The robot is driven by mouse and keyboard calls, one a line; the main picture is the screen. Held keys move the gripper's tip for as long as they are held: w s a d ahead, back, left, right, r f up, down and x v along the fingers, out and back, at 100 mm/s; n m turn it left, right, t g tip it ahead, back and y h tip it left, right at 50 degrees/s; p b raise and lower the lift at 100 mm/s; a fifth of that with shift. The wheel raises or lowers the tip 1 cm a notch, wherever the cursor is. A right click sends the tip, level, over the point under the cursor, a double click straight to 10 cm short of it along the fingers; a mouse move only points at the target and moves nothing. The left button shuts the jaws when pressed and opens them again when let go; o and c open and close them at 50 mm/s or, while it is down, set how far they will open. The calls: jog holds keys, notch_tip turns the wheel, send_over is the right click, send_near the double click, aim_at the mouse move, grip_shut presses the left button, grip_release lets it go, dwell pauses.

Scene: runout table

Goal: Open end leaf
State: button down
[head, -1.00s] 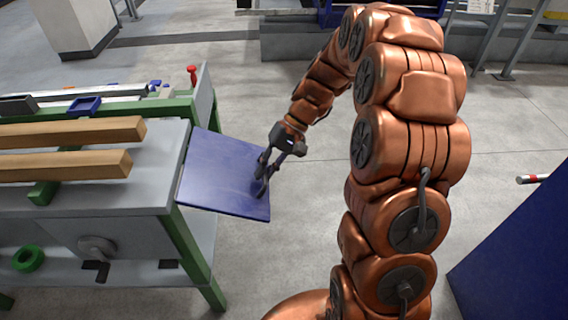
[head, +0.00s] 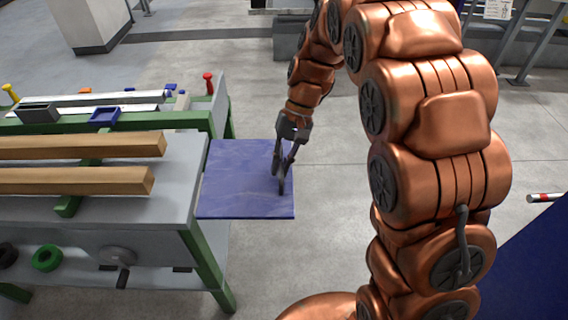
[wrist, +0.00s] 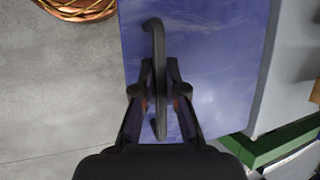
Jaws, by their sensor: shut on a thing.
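The end leaf (head: 232,185) is a blue panel at the right end of the grey runout table (head: 185,205). It stands out from the table edge and looks about level with the top. My gripper (head: 280,178) is over the leaf's outer right part. In the wrist view, my gripper (wrist: 160,88) is shut on a dark bar handle (wrist: 157,50) on the leaf, with one finger on each side of it. The underside of the leaf and any support beneath it are hidden.
Two wooden beams (head: 80,146) lie on the table. A blue tray (head: 104,116), a dark box (head: 38,112) and a red-topped peg (head: 209,82) are at the back. A green ring (head: 47,257) is on the lower shelf.

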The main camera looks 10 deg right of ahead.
jog(key=c, duration=1.2)
grip_release()
jog(key=v, duration=1.2)
